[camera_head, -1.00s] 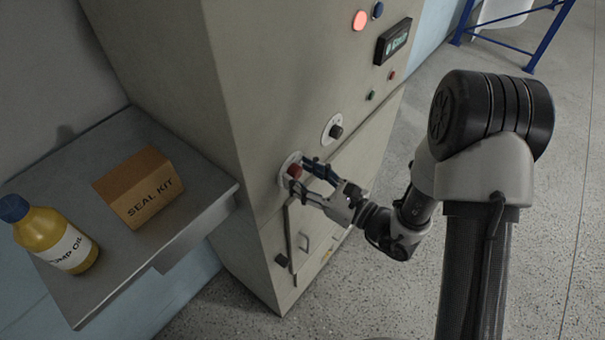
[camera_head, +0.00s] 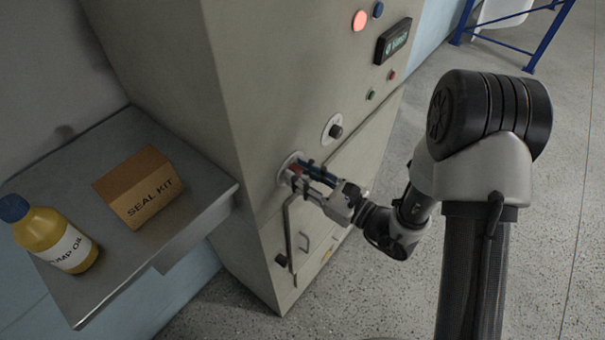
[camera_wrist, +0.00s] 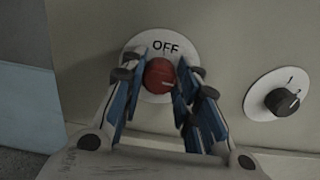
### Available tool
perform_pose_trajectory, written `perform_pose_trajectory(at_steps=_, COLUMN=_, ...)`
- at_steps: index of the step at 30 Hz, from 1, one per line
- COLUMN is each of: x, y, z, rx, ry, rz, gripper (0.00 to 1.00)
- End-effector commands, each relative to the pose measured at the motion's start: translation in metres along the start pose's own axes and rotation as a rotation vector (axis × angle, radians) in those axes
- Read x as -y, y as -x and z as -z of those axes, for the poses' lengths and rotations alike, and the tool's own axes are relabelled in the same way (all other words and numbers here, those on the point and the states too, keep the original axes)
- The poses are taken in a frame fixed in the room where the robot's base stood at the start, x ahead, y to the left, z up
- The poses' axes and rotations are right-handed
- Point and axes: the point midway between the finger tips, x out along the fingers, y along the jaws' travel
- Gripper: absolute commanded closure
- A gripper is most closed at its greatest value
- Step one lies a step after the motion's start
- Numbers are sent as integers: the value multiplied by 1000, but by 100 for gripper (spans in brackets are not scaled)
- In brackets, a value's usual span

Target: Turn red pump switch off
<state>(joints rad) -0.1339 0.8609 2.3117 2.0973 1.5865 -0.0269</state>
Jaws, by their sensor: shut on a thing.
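The red pump switch (camera_wrist: 159,76) is a round red knob on a white round plate (camera_wrist: 131,50) marked OFF at its top. A pale line on the knob points to the right and slightly down in the wrist view. In the head view the red knob (camera_head: 296,169) is partly hidden by the fingers. My gripper (camera_wrist: 160,82) is shut on the red knob, with one finger on each side of it.
A black knob (camera_wrist: 282,101) on a white plate sits right of the switch. The grey cabinet (camera_head: 265,110) has a lit red lamp (camera_head: 360,20) and a small display (camera_head: 393,41). A metal shelf (camera_head: 100,285) at left holds a seal kit box (camera_head: 139,187) and a yellow oil bottle (camera_head: 55,238).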

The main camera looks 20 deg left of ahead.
Motion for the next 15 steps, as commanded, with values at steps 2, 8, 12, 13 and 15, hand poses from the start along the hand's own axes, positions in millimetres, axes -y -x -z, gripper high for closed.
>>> perform_pose_trajectory(at_steps=2, x=0, y=0, z=0, rx=0, ry=2, rz=0, gripper=95)
perform_pose_trajectory(at_steps=8, x=0, y=0, z=1, rx=0, ry=39, rz=-1, gripper=95)
perform_pose_trajectory(at_steps=12, x=0, y=0, z=2, rx=1, ry=109, rz=-1, gripper=95)
perform_pose_trajectory(at_steps=13, x=0, y=0, z=3, rx=1, ry=127, rz=-1, gripper=95)
perform_pose_trajectory(at_steps=15, x=0, y=0, z=3, rx=1, ry=179, rz=-1, gripper=95)
